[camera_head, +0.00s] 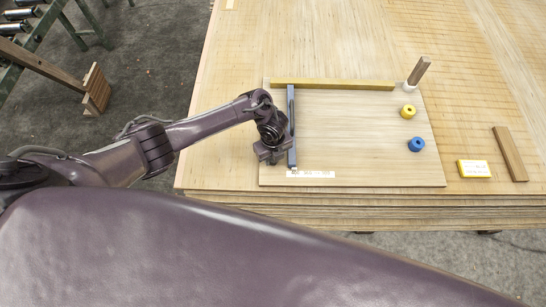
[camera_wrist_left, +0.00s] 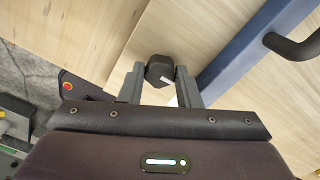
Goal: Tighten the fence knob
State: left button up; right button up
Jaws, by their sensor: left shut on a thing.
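The fence (camera_head: 291,130) is a blue-grey bar standing across the left part of a wooden board (camera_head: 350,160). My left gripper (camera_head: 272,153) is at the near end of the fence, on its left side, and hides the knob in the head view. In the left wrist view a black faceted knob (camera_wrist_left: 159,69) with a small white mark sits between the two grey fingers, close to the fence (camera_wrist_left: 245,50). The left gripper (camera_wrist_left: 160,88) is shut on this knob. My right gripper is not in view.
A yellow strip (camera_head: 335,85) runs along the board's far edge. Yellow (camera_head: 408,112) and blue (camera_head: 416,145) round pieces stand at the right, with an upright wooden post (camera_head: 419,70) behind. A black handle (camera_wrist_left: 292,46) rises from the fence. The board's middle is clear.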

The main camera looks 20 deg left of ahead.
pick_arm(q)
jog(key=shift+m, duration=0.3)
dwell(0.4)
jog(key=o, duration=1)
notch_tip(320, 180, up, 8)
jog(key=shift+f+p, duration=0.1)
jog(key=shift+p, duration=0.2)
